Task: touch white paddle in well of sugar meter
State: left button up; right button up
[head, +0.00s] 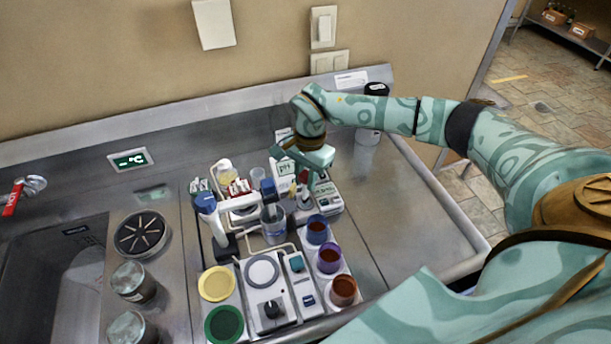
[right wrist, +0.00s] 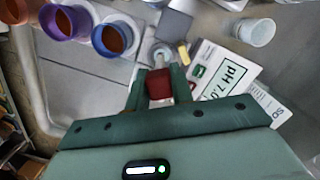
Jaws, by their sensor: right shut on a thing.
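My right gripper (head: 304,178) reaches down over the crowded middle of the counter in the head view. It is shut on a small dark red piece (right wrist: 160,88), which sits between the fingers in the right wrist view (right wrist: 159,92). The red piece also shows below the gripper in the head view (head: 304,177). Just beyond its tip is a pale grey round fitting (right wrist: 161,54). I cannot tell whether they touch. No white paddle is clearly seen; the end of the held piece is hidden. I cannot surely tell which white device is the sugar meter. My left gripper is not in view.
Blue (head: 317,229), purple (head: 329,259) and orange-brown (head: 343,290) cups of dark red stuff stand in a row. A sink (head: 60,270) lies far left. The counter at right (head: 400,225) is clear.

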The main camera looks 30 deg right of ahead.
jog(key=shift+f, duration=0.5)
dwell(0.8)
jog(key=shift+r, duration=0.1)
dwell(0.4)
notch_tip(320, 180, up, 6)
jog(key=p, duration=0.5)
dwell(0.5)
